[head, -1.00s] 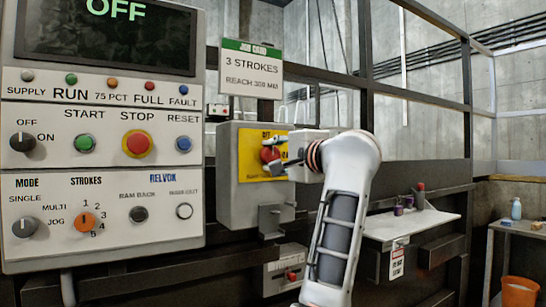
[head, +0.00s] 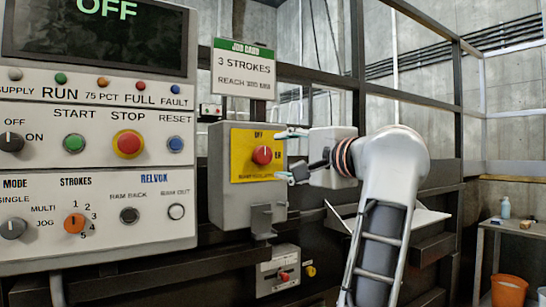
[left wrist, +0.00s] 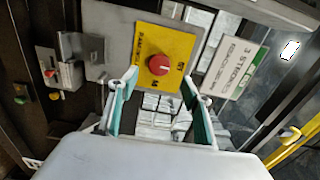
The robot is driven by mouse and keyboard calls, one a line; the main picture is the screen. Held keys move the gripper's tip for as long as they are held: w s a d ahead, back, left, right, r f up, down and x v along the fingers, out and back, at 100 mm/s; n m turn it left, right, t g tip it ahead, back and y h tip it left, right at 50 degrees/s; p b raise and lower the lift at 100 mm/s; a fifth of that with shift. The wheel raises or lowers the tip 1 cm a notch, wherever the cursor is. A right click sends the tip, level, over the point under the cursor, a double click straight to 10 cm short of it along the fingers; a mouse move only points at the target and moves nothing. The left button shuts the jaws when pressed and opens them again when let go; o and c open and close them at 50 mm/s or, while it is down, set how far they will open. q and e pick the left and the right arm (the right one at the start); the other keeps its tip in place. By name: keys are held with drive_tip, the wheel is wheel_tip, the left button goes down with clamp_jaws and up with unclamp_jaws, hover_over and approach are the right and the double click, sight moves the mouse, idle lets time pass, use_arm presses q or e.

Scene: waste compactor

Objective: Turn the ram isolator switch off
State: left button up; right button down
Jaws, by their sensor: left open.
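The ram isolator switch is a red rotary knob (head: 262,155) on a yellow plate (head: 244,165) marked OFF at its top, on a grey box (head: 218,190). My left gripper (head: 286,155) is just right of the knob, open and empty, apart from it. In the left wrist view the red knob (left wrist: 158,64) shows beyond and between the open fingers (left wrist: 162,90), near the top of the gap. The knob's exact angle is hard to read. My right gripper is not in view.
A control panel (head: 97,160) with buttons and dials stands left of the box. A job card (head: 244,72) hangs above it. A lower small box with a red lever (head: 283,277) sits below. An orange bucket (head: 508,290) stands far right.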

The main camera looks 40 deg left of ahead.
use_arm(q)
drive_tip(key=shift+v, duration=1.6)
